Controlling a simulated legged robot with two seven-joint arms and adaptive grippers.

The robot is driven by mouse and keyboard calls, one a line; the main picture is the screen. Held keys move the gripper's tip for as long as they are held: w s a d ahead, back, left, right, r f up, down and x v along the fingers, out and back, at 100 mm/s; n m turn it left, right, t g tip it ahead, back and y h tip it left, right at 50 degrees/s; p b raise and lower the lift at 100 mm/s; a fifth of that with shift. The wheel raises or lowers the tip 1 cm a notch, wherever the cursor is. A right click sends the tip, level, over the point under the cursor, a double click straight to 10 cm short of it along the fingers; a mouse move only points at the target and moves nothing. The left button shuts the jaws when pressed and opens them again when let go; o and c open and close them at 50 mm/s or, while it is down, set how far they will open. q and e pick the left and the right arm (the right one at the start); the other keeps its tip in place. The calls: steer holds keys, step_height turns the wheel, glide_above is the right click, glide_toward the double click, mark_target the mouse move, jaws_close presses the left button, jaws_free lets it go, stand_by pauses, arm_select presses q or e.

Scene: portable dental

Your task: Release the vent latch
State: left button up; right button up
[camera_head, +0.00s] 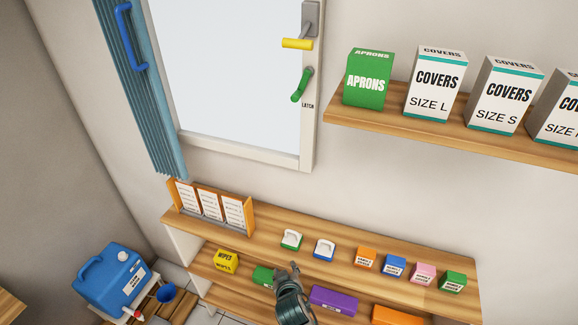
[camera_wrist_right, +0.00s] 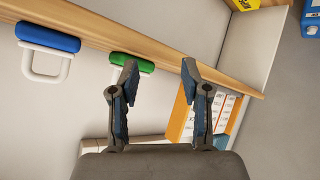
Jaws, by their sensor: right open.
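The green latch handle (camera_head: 301,85) is on the right side of the window frame (camera_head: 309,130), above a printed "LATCH" label, and hangs tilted down and left. A yellow handle (camera_head: 297,43) on a grey mount sits just above it. My right gripper (camera_head: 293,268) is low in the head view, in front of the lower shelves and well below the latch. In the right wrist view the right gripper (camera_wrist_right: 160,70) has its fingers apart with nothing between them. The latch is not in the wrist view. My left gripper is not in view.
A shelf with aprons (camera_head: 368,85) and covers boxes (camera_head: 435,85) juts out right of the window. Below, a shelf holds a card rack (camera_head: 210,205), green (camera_head: 292,239) and blue (camera_head: 324,250) white-looped items, and small boxes. A blue jug (camera_head: 112,275) stands lower left.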

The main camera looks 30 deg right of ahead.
steer(key=w+r+m+t+h, duration=0.1)
steer(key=w+r+t+h, duration=0.1)
steer(key=w+r, duration=0.5)
steer(key=m+t+h, duration=0.3)
steer(key=m+h, duration=0.4)
steer(key=h, duration=0.3)
glide_toward(295, 99)
steer(key=p+x, duration=0.2)
steer(key=x, duration=0.1)
steer(key=p+x, duration=0.2)
steer(key=x, duration=0.2)
steer(key=p+x, duration=0.2)
steer(key=x, duration=0.1)
steer(key=shift+w+d+f, duration=0.2)
steer(key=shift+w, duration=0.2)
steer(key=shift+w+d, duration=0.35)
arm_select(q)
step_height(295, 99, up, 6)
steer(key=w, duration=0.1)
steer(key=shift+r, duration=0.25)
